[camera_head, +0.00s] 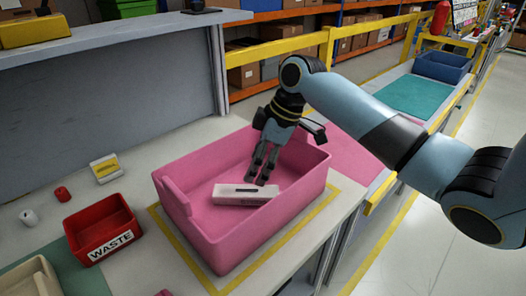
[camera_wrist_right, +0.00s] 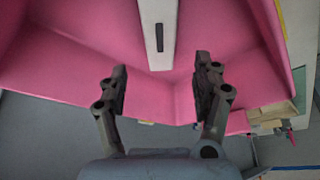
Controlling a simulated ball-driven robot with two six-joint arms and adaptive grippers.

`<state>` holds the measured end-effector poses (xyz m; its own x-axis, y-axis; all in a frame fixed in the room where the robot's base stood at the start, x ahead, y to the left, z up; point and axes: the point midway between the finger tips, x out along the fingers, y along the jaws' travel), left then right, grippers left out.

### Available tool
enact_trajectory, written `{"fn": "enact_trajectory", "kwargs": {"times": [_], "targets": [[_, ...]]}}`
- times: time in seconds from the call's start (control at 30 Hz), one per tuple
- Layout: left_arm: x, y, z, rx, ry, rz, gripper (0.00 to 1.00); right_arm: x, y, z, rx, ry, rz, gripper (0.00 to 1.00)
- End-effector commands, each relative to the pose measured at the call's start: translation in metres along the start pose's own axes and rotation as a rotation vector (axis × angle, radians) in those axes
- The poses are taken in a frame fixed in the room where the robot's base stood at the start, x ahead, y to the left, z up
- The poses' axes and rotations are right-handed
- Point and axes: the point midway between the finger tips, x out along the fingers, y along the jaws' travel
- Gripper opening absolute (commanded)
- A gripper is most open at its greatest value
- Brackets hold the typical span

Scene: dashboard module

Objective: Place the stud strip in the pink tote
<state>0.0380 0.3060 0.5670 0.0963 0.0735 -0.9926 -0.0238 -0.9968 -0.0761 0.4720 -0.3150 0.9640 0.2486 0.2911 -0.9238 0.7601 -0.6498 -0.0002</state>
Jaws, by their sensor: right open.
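The stud strip is a pale, narrow piece (camera_head: 245,196) with a dark slot, inside the pink tote (camera_head: 245,246). It appears to lie on the tote's floor. My right gripper (camera_head: 256,181) reaches down into the tote, its fingertips just above and behind the strip. In the right wrist view, the open fingers (camera_wrist_right: 161,66) stand well apart on either side of the strip's near end (camera_wrist_right: 159,30), with clear gaps and nothing held. The strip's far end is cut off there. My left gripper is not in view.
A red waste bin (camera_head: 104,228) stands left of the tote, with a yellow-and-white item (camera_head: 106,168), a red spool (camera_head: 62,194) and a white one (camera_head: 29,217) behind it. A beige bin (camera_head: 36,280) is at lower left. A raised grey shelf (camera_head: 110,42) stands behind.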

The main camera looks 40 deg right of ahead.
Motion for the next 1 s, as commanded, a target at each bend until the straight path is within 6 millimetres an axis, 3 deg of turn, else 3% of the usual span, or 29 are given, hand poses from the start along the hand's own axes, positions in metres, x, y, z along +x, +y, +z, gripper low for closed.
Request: {"fn": "enact_trajectory", "kwargs": {"times": [0.1, 0.3, 1.0], "targets": [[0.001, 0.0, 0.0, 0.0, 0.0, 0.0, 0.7, -0.021, 0.001, 0.001, -0.002, -0.001, 0.004, 0.67], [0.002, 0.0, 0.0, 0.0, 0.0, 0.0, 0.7, -0.037, 0.0, 0.0, 0.0, -0.001, 0.001, 0.67], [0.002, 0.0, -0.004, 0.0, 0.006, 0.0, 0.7, -0.038, 0.0, 0.0, 0.0, 0.0, -0.001, 0.67]]}}
